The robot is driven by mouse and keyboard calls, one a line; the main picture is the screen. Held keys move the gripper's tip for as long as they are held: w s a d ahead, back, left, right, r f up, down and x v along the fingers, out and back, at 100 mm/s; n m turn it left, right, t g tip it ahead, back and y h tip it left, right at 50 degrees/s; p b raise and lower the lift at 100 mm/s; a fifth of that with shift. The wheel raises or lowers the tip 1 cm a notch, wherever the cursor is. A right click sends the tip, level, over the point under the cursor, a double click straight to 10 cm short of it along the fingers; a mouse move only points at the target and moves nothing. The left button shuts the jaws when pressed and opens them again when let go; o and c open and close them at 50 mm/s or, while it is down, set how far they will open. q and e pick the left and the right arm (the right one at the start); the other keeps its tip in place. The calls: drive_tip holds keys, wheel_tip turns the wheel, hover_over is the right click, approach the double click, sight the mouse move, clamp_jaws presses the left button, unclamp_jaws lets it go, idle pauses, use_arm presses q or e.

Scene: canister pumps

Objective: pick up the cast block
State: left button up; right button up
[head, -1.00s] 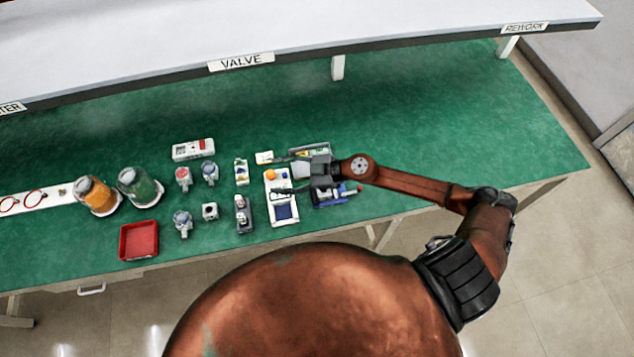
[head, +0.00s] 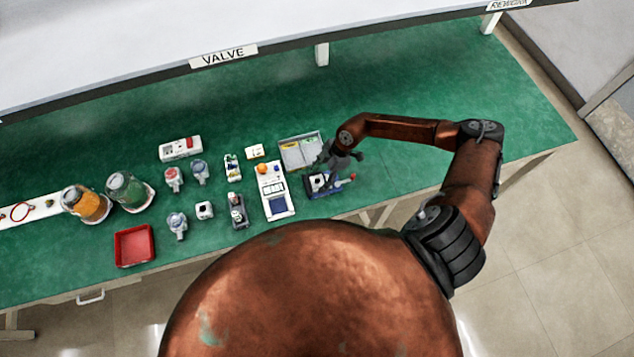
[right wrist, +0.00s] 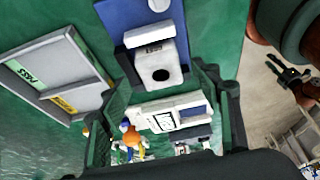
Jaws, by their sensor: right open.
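A pale cast block (right wrist: 161,68) with a round dark hole sits on a blue fixture (right wrist: 130,18) in the right wrist view. In the head view the block (head: 317,181) is small and partly covered by my gripper. My right gripper (head: 327,172) is open above it, pointing down. In the right wrist view its fingers (right wrist: 163,75) stand either side of the block; contact is not clear. A dark shape (right wrist: 282,78) at the right edge there looks like my left gripper, too small to read. The left gripper is not in the head view.
A white device (head: 286,207) with a screen stands left. Further left are another holed block (head: 204,210), several pump parts, a red tray (head: 119,247) and jars. An overhead shelf (head: 100,52) runs behind; green bench right is clear.

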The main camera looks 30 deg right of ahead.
drive_tip(key=shift+a+f, duration=0.15)
drive_tip(key=shift+f, duration=0.4)
drive_tip(key=shift+c, duration=0.7)
drive_tip(key=c, duration=1.4)
drive_tip(key=shift+r, duration=0.1)
